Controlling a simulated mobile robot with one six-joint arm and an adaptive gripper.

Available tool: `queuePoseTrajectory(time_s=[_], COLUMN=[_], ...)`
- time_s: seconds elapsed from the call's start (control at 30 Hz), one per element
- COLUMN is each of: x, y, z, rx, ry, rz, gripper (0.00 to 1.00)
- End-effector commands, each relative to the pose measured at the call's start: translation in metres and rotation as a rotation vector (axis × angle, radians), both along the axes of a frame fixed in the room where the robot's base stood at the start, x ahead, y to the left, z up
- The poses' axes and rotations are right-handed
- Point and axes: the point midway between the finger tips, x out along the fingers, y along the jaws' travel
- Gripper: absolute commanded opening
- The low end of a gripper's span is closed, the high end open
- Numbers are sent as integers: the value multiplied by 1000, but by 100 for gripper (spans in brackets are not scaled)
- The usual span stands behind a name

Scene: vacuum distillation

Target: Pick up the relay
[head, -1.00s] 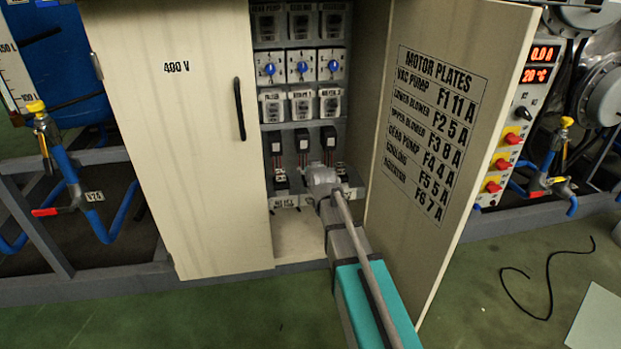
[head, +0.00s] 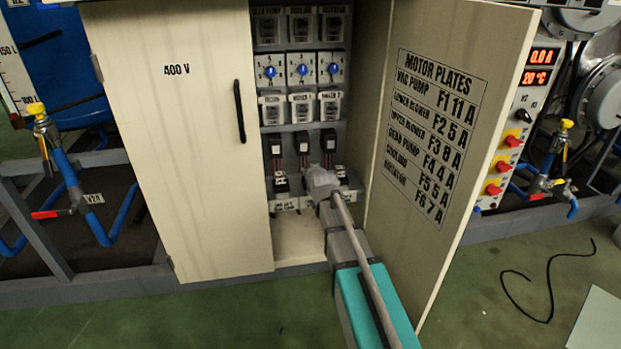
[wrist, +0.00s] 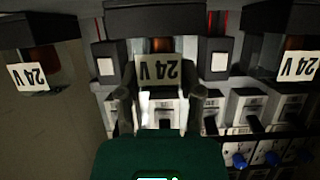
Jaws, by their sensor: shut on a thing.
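The relay is a dark block with an upside-down "24 V" label (wrist: 159,70) in the wrist view. It sits in the middle of a row of similar blocks. My gripper (wrist: 160,98) has one finger on each side of it and is shut on it. In the head view my gripper (head: 320,180) reaches into the open cabinet at the lower row of parts. There it hides the relay, and I cannot tell whether the relay is clear of its seat.
Similar 24 V blocks (wrist: 28,76) (wrist: 297,66) stand to both sides. Black units (head: 302,143) sit above my gripper, and blue-knobbed switches (head: 302,69) higher up. The open cabinet door (head: 432,130) stands close right of my arm; the closed door (head: 178,150) is at left.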

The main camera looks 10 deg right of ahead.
Motion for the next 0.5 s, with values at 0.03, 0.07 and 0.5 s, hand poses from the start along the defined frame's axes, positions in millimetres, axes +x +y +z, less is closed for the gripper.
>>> queuePoseTrajectory(time_s=[0.03, 0.07, 0.5], x=[0, 0, 0], y=[0, 0, 0], z=[0, 0, 2], rx=[0, 0, 0], ry=[0, 0, 0], rz=[0, 0, 0], gripper=[18, 12, 0])
